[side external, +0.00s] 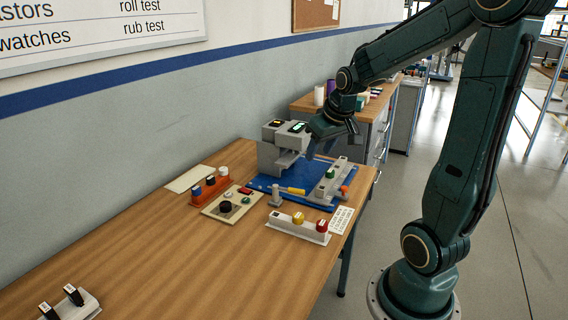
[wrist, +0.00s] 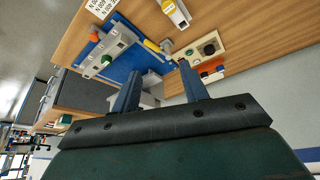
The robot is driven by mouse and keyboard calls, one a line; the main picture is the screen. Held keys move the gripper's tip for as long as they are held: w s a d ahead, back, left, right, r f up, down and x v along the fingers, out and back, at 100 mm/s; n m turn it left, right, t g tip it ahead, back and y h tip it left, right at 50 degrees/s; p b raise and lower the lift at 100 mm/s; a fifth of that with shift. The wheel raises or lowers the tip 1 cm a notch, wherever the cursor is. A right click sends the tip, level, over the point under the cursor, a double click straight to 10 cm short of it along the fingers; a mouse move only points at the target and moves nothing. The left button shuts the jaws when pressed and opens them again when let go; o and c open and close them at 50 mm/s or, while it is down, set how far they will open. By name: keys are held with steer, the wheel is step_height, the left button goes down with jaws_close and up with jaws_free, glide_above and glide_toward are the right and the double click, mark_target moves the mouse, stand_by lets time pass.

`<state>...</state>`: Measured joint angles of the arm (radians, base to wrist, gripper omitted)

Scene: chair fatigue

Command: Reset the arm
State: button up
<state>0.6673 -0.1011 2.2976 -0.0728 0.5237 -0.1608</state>
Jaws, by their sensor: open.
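My gripper (side external: 320,146) hangs above the back right part of the wooden bench, over the blue mat and near the grey machine (side external: 272,150). In the wrist view my gripper (wrist: 158,88) shows two blue-grey fingers spread apart with nothing between them. The grey machine is partly hidden behind the fingers there. The blue mat (side external: 264,183) carries a grey rail (side external: 330,180) with a green knob and an orange knob, and a yellow piece (side external: 296,191) lies beside it.
A small grey device (side external: 72,304) is at the front left. The bench's left middle is clear.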

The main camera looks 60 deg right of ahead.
steer(key=s+a+r+n, duration=0.1)
steer(key=s+a+r, duration=0.1)
steer(key=a, duration=0.4)
steer(key=s+a+r+n+t+y, duration=0.1)
steer(key=s+a+r+n, duration=0.1)
steer(key=s+a, duration=0.3)
steer(key=s+a+r+n+y, duration=0.1)
steer(key=s+a+n, duration=0.1)
steer(key=a, duration=0.7)
steer(key=shift+s+r, duration=0.4)
steer(key=shift+s, duration=0.25)
